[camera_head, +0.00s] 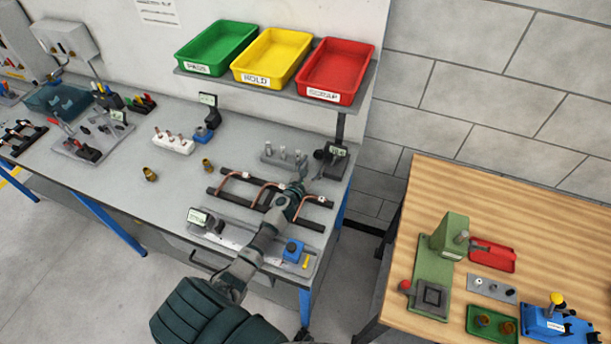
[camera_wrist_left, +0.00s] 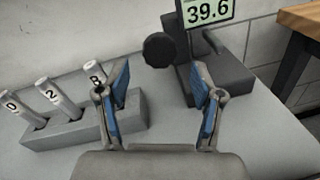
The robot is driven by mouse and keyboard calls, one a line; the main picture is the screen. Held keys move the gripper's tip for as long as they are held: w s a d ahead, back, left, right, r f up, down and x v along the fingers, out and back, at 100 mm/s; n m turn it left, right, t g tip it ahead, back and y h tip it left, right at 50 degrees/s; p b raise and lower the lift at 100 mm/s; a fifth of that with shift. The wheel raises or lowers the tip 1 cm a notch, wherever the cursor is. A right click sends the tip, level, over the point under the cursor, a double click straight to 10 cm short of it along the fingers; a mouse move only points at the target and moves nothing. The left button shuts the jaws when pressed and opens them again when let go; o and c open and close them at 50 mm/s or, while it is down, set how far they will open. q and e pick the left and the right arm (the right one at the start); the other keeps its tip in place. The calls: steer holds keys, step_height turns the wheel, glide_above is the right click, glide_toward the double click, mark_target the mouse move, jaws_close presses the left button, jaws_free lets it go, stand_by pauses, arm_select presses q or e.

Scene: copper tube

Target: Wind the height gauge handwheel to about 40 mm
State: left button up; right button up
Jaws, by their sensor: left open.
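The height gauge (camera_head: 337,160) stands at the right end of the grey bench. In the left wrist view its dark grey body (camera_wrist_left: 222,78) carries a display (camera_wrist_left: 208,10) reading 39.6. Its round black handwheel (camera_wrist_left: 158,50) faces left, and shows small in the head view (camera_head: 319,154). My left gripper (camera_head: 299,187) is in front of the gauge. In the left wrist view its blue-padded fingers (camera_wrist_left: 160,76) are open and empty. The handwheel shows beyond the gap between the fingertips; no contact is visible. My right gripper is not in view.
A grey block with numbered pins (camera_wrist_left: 85,122) stands close left of my gripper, also in the head view (camera_head: 284,160). A black rack with copper tubes (camera_head: 230,190) lies beneath my arm. A shelf with coloured trays (camera_head: 335,70) hangs above. A wooden table (camera_head: 440,180) stands right.

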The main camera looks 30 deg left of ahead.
arm_select(q)
steer(key=s, duration=0.5)
steer(key=s+d, duration=0.1)
steer(key=s, duration=0.1)
steer(key=shift+s, duration=0.4)
steer(key=shift+f, duration=0.15)
